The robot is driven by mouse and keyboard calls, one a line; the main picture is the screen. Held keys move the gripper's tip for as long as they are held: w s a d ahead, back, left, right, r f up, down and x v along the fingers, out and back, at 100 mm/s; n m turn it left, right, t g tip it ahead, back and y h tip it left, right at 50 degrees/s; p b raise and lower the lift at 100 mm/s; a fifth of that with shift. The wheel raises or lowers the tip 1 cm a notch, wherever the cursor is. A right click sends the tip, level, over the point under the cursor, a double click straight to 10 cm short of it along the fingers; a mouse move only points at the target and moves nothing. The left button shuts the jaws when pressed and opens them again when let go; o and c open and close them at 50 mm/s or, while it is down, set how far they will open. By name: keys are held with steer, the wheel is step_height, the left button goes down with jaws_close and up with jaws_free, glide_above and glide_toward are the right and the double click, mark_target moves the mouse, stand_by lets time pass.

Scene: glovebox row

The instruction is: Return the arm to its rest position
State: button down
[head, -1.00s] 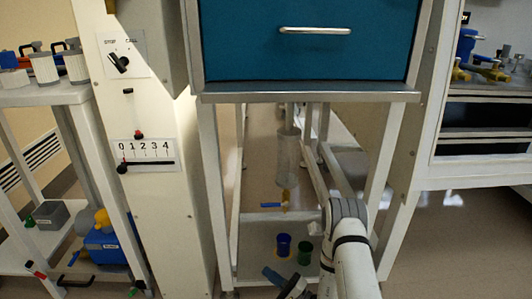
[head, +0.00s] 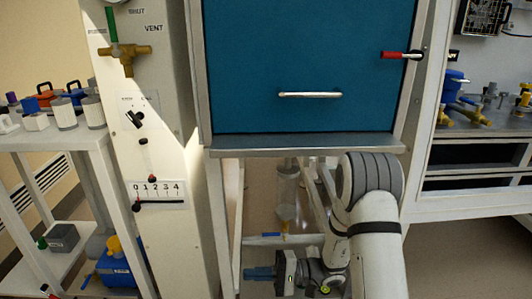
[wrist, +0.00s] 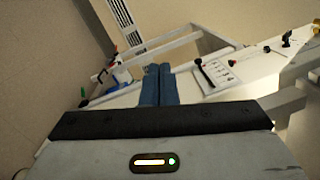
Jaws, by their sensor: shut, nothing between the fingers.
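My arm (head: 375,235) is folded in the lower right of the head view, in front of the frame under the blue panel. My gripper (head: 256,273) is low in the head view and points left, with its blue fingers together. In the wrist view, my gripper (wrist: 157,72) is shut and its two blue fingers lie side by side with nothing between them.
A blue panel with a handle (head: 310,95) is above my arm, with a metal ledge (head: 300,151) below it. A white column with a 0–4 slider scale (head: 160,191) stands left. A shelf unit (head: 65,137) holds canisters. A bench (head: 480,180) is at right.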

steer(key=s+d+r+n+g+h+p, duration=0.25)
steer(key=s+r+h+p, duration=0.3)
steer(key=r, duration=0.55)
steer(key=s+d+r+n+g+h+p, duration=0.1)
steer(key=s+d+r+h+p, duration=0.25)
steer(key=s+r+p, duration=0.55)
steer(key=d+r+t+h+p, duration=0.4)
steer(key=d+r+p, duration=0.2)
steer(key=r, duration=0.5)
steer(key=d+r+m+t+h+p, duration=0.1)
steer(key=d+r+t+h+p, duration=0.3)
steer(key=r, duration=0.7)
steer(key=shift+s+d+h+p, duration=0.45)
steer(key=shift+d+h+p, duration=0.35)
steer(key=shift+d+p, duration=0.3)
steer(key=shift+a, duration=0.15)
